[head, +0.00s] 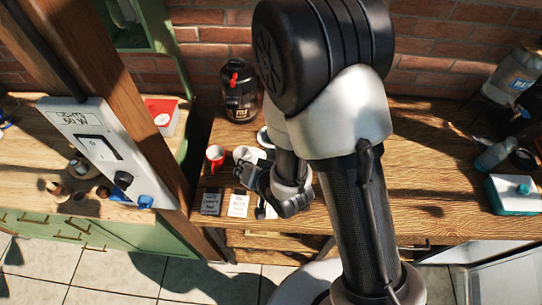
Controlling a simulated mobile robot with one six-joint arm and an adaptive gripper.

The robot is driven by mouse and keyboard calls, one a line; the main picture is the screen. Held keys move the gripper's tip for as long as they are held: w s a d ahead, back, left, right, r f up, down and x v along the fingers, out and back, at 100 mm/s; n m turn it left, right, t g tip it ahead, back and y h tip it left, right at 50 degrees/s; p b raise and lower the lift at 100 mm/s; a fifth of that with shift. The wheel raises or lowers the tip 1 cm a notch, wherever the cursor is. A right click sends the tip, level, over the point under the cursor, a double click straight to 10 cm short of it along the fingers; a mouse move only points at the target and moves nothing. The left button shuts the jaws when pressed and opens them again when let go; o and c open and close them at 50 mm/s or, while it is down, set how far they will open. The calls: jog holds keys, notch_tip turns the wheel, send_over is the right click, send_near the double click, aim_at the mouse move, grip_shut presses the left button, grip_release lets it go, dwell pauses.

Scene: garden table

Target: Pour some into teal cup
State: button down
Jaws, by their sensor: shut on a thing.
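My gripper (250,172) is at the left part of the wooden table, low over its front half. It is shut on what looks like a white cup (246,154), partly hidden by the fingers. I cannot pick out a teal cup for certain. My arm covers the middle of the table and may hide things there. The contents of the cups cannot be made out.
A black pot with a red part (239,92) stands behind the cups. A dark card (211,202) and a white card (239,205) lie near the front edge. A wooden post rises at the left.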

aim_at(250, 156)
jog(key=shift+w+b, duration=0.25)
jog(key=shift+b, duration=0.65)
jog(key=shift+d+b, duration=0.2)
jog(key=shift+b, duration=0.75)
jog(key=shift+d+r+m+g+p, duration=0.15)
jog(key=shift+r+m+g+p, duration=0.25)
jog(key=shift+p, duration=0.5)
jog(key=shift+w+y, duration=0.2)
jog(key=shift+y, duration=0.2)
jog(key=shift+w+f, duration=0.1)
jog(key=shift+w, duration=0.1)
jog(key=shift+w+d+m+g+y+p, duration=0.3)
jog(key=shift+g+p, duration=0.1)
jog(key=shift+p, duration=0.95)
